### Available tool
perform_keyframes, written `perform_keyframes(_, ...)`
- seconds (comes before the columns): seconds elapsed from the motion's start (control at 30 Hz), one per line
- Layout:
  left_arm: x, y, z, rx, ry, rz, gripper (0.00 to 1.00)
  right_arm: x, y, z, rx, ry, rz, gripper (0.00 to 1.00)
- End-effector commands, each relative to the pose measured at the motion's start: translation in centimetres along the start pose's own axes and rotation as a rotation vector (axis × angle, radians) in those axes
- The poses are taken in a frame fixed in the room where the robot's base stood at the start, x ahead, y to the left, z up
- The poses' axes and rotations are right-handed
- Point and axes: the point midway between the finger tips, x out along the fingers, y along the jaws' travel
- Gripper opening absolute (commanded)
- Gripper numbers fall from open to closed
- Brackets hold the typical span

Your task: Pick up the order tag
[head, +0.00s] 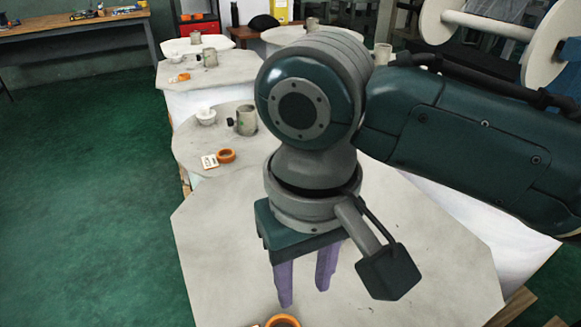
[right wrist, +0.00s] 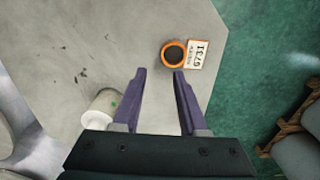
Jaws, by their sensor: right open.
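A white order tag (right wrist: 198,54) with dark printing, reading about 0731, lies flat on the grey tabletop near its edge in the right wrist view. It touches or nearly touches an orange ring (right wrist: 173,52) with a dark middle. In the head view that ring (head: 283,321) is cut by the bottom edge, and barely a sliver of the tag shows. My right gripper (head: 304,295) points down over the near table, open and empty. In the right wrist view its purple fingertips (right wrist: 160,73) lie below the ring and to the left of the tag. My left gripper is not in view.
A second white tag (head: 209,161) and orange ring (head: 227,155) lie on a farther table, with a mug (head: 246,120) and a small white bowl (head: 206,117). A pale cylinder (right wrist: 102,106) stands left of my fingers. Green floor (head: 90,200) is clear at left.

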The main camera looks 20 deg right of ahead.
Motion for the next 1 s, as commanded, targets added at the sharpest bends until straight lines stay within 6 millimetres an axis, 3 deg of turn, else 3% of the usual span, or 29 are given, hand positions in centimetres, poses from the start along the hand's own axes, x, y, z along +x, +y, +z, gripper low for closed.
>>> perform_keyframes(0.23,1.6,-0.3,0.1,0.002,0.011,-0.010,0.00,3.5,0.2,0.0,0.006,-0.004,0.007,0.42)
perform_keyframes(0.47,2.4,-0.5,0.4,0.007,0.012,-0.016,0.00,5.7,0.1,0.1,0.005,-0.004,0.006,0.42)
perform_keyframes(0.7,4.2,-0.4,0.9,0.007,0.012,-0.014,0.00,9.4,0.1,0.4,0.005,-0.003,0.006,0.42)
perform_keyframes(1.0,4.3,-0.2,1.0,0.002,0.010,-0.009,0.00,10.0,0.1,0.4,0.004,-0.001,0.005,0.42)
